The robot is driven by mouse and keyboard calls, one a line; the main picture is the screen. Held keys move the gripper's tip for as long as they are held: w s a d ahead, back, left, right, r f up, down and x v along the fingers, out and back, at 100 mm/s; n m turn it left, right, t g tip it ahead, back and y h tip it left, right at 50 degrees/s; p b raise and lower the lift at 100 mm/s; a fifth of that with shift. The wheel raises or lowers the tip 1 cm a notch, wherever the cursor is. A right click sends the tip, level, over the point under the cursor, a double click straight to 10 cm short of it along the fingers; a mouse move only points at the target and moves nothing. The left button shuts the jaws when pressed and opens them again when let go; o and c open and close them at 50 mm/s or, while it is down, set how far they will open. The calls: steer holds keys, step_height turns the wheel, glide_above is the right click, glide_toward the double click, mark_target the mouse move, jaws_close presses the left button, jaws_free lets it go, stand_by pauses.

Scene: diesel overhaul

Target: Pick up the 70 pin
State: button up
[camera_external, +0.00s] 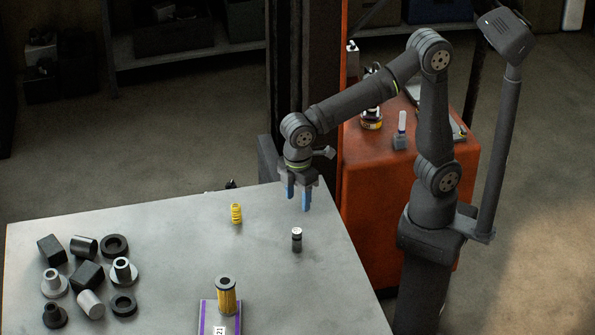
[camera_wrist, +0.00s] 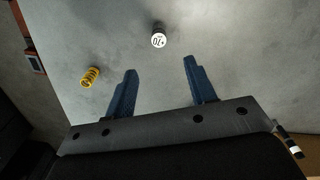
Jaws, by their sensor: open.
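The 70 pin (camera_external: 297,240) is a small dark cylinder with a white top, standing upright on the grey table. In the wrist view its white top (camera_wrist: 158,41) shows a dark marking that looks like "70", seen upside down. My gripper (camera_external: 298,204) is above the table near its back right edge, with two blue fingers apart and nothing between them. In the wrist view my gripper (camera_wrist: 159,66) is open, and the pin appears beyond the fingertips, between their lines. The gripper is apart from the pin.
A yellow spring (camera_external: 236,214) stands left of the pin; it also shows in the wrist view (camera_wrist: 90,77). A yellow and dark cylinder (camera_external: 226,296) stands on a purple-edged plate (camera_external: 207,318) at the front. Several dark and grey parts (camera_external: 87,275) cluster at left. Table around the pin is clear.

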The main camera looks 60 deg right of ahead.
mark_target(297, 230)
step_height(297, 230, down, 15)
steer(key=shift+w+f, duration=0.15)
steer(key=shift+f, duration=0.05)
jaws_close()
stand_by(0.5)
steer(key=shift+r, duration=0.1)
